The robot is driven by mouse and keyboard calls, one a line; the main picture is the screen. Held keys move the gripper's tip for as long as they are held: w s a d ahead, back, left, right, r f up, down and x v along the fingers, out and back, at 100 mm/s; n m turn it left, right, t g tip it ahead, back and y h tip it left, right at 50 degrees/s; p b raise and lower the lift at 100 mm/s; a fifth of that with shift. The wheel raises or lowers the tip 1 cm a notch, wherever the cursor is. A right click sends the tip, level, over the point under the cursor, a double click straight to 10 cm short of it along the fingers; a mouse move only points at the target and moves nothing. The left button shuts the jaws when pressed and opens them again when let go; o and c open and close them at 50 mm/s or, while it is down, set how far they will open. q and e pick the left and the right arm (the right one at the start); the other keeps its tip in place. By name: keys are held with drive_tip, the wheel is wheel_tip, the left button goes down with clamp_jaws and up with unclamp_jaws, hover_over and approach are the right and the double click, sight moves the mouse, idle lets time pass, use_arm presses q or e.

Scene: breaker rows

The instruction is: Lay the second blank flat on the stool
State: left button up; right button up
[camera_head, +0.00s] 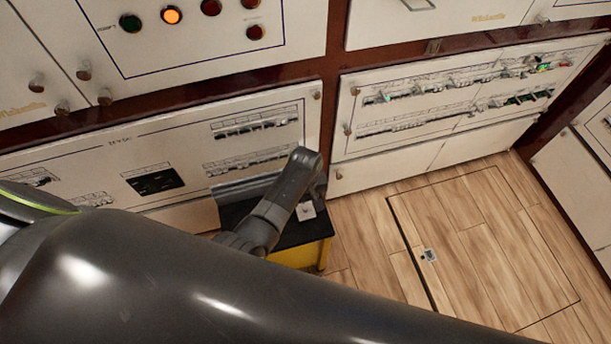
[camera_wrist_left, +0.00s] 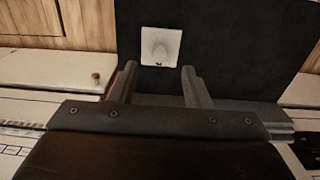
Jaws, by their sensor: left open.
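The stool has a black top (camera_head: 290,234) and yellow sides (camera_head: 300,256), and stands against the lower breaker panel. One small white square blank (camera_head: 306,211) lies on the black top, apparently flat; it also shows in the left wrist view (camera_wrist_left: 160,46). I see no other blank. My left gripper (camera_wrist_left: 158,82) is open and empty above the stool. Its two fingers stand apart, with the blank just beyond their tips in the wrist view. In the head view my arm links mostly hide this gripper and part of the stool top. My right gripper is not in view.
The lower left panel (camera_head: 135,150) with breaker rows and a dark opening rises behind the stool. Another breaker panel (camera_head: 440,105) stands to its right. The wooden floor (camera_head: 470,235) with an outlined hatch is clear. My own dark arm fills the foreground.

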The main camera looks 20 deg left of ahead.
use_arm(q)
wheel_tip(320, 180, up, 12)
drive_tip(key=p, duration=0.1)
drive_tip(key=shift+p, duration=0.3)
drive_tip(key=shift+r, duration=0.1)
idle(0.3)
drive_tip(key=s+a+m+t, duration=0.2)
drive_tip(key=s+a, duration=0.9)
drive_tip(key=s+a+r+m+t+y, duration=0.2)
drive_tip(key=s+a+r+m, duration=0.3)
drive_tip(key=s+r, duration=0.6)
wheel_tip(320, 180, down, 26)
drive_tip(key=s+a+g, duration=0.2)
drive_tip(key=a, duration=0.1)
drive_tip(key=s+d+f+h, duration=0.1)
drive_tip(key=s+d+f, duration=0.1)
drive_tip(key=s+f, duration=1.2)
wheel_tip(320, 180, down, 3)
drive_tip(key=shift+s+r+n+g, duration=0.15)
drive_tip(key=shift+s+n+g, duration=0.15)
drive_tip(key=shift+n+g, duration=0.1)
